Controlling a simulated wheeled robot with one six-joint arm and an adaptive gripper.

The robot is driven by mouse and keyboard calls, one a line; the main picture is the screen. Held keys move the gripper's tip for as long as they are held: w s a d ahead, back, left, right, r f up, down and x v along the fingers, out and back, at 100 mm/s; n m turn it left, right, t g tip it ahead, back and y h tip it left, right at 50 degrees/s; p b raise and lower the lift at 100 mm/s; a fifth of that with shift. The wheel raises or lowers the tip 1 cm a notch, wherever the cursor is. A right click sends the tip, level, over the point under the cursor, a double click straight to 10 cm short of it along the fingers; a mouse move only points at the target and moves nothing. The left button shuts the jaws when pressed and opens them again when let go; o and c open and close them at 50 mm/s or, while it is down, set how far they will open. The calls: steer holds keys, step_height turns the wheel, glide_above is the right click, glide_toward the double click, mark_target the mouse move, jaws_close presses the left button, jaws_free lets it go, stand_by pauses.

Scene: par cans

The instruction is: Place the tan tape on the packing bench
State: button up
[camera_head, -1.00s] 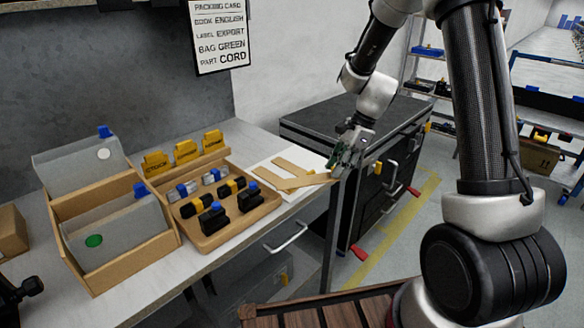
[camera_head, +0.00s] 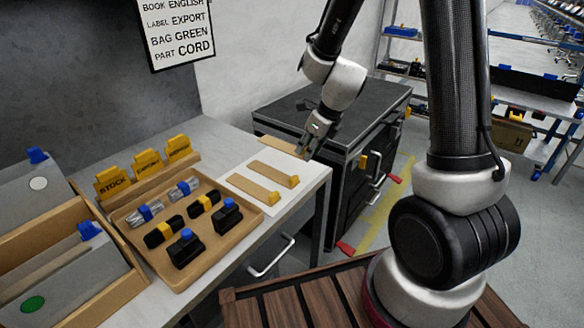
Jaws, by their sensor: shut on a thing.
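My gripper (camera_head: 305,150) is shut on the right end of a tan tape strip (camera_head: 280,146). The strip extends left from the fingers, at the back edge of a white sheet (camera_head: 292,203) on the packing bench (camera_head: 212,136). I cannot tell whether it touches the surface. Two more tan strips with yellow ends, a middle one (camera_head: 270,171) and a front one (camera_head: 250,188), lie on the sheet, apart from the held one. The fingers partly hide the held strip's right end.
A wooden tray (camera_head: 205,248) with black and clear items stands left of the sheet. Yellow-labelled dividers (camera_head: 148,162) stand behind it, and a box with grey folders (camera_head: 92,298) is farther left. A black drawer cabinet (camera_head: 265,112) adjoins the bench. A sign (camera_head: 178,30) hangs above.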

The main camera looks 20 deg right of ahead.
mark_target(304, 174)
step_height(304, 174, down, 7)
steer(key=shift+r, duration=0.1)
stand_by(0.4)
steer(key=o, duration=1.1)
steer(key=s+d+r+n, duration=0.2)
steer(key=s+r+n, duration=0.2)
steer(key=r, duration=0.5)
steer(key=s+d+r+n, duration=0.2)
steer(key=s+r+n, duration=0.3)
steer(key=r, duration=0.5)
steer(key=s+d+r+n+h, duration=0.1)
steer(key=s+d+r+n, duration=0.1)
steer(key=s+n, duration=0.3)
steer(key=s+d+r+n+h, duration=0.1)
steer(key=s+d+r+n, duration=0.1)
steer(key=s+r+n, duration=0.2)
steer(key=s+d+r+n, duration=0.2)
steer(key=s+r+n, duration=0.1)
steer(key=s+n, duration=0.4)
steer(key=shift+s+d+n+h, duration=0.15)
steer(key=shift+n+h, duration=0.05)
steer(key=shift+n, duration=0.75)
steer(key=shift+s+d+n+h, duration=0.1)
steer(key=shift+n+h, duration=0.1)
steer(key=shift+n, duration=0.75)
